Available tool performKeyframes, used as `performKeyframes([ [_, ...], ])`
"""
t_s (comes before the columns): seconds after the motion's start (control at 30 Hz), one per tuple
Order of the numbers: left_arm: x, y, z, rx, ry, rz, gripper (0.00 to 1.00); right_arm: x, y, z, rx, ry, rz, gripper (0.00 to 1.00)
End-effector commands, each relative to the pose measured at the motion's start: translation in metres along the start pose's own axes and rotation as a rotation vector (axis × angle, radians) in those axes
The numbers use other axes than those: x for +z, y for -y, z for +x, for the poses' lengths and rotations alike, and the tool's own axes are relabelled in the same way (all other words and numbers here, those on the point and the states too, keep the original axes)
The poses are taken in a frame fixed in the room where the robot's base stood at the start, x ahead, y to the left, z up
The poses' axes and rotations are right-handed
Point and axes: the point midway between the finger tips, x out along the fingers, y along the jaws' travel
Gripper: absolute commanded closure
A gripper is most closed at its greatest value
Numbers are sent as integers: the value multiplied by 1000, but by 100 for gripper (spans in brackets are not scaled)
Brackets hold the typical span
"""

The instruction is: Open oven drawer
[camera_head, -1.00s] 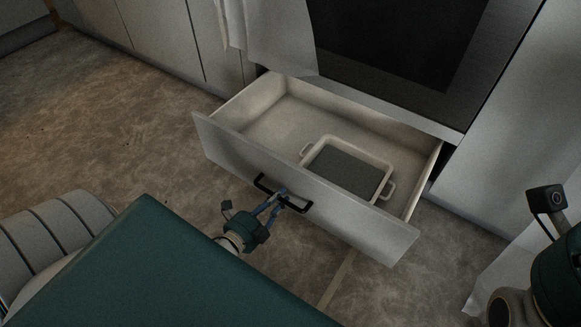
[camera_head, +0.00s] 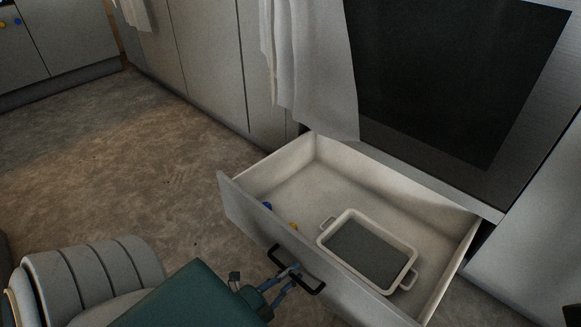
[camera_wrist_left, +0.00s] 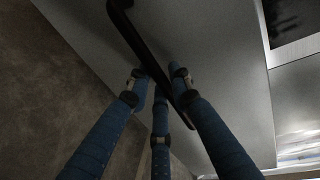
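The oven drawer (camera_head: 335,157) is pulled out far below the oven in the head view, with its inside showing. Its front has a black bar handle (camera_head: 310,290). My left gripper (camera_head: 292,272) is at this handle. In the left wrist view its blue fingers are around the dark handle (camera_wrist_left: 140,45), with fingertips on both sides of the bar, and look shut on it. A rectangular white-rimmed dish (camera_head: 365,250) with two side handles lies in the drawer. My right gripper is not in view.
The oven door (camera_head: 440,75) is closed above the drawer. A white towel (camera_head: 315,65) hangs to its left, beside grey cabinets (camera_head: 205,60). Small blue (camera_head: 267,205) and yellow (camera_head: 293,226) items show at the drawer's front inner side. The floor (camera_head: 120,180) to the left is clear.

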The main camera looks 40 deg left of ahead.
Motion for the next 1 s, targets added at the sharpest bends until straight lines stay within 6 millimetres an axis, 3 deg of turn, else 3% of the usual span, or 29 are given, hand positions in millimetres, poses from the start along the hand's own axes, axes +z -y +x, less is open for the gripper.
performKeyframes([
  [0.43,0,-1,-7,2,0,0,65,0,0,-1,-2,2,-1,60],
  [0.8,0,-1,-80,4,1,0,65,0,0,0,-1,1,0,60],
  [1.0,0,0,-110,1,0,0,65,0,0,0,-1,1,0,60],
])
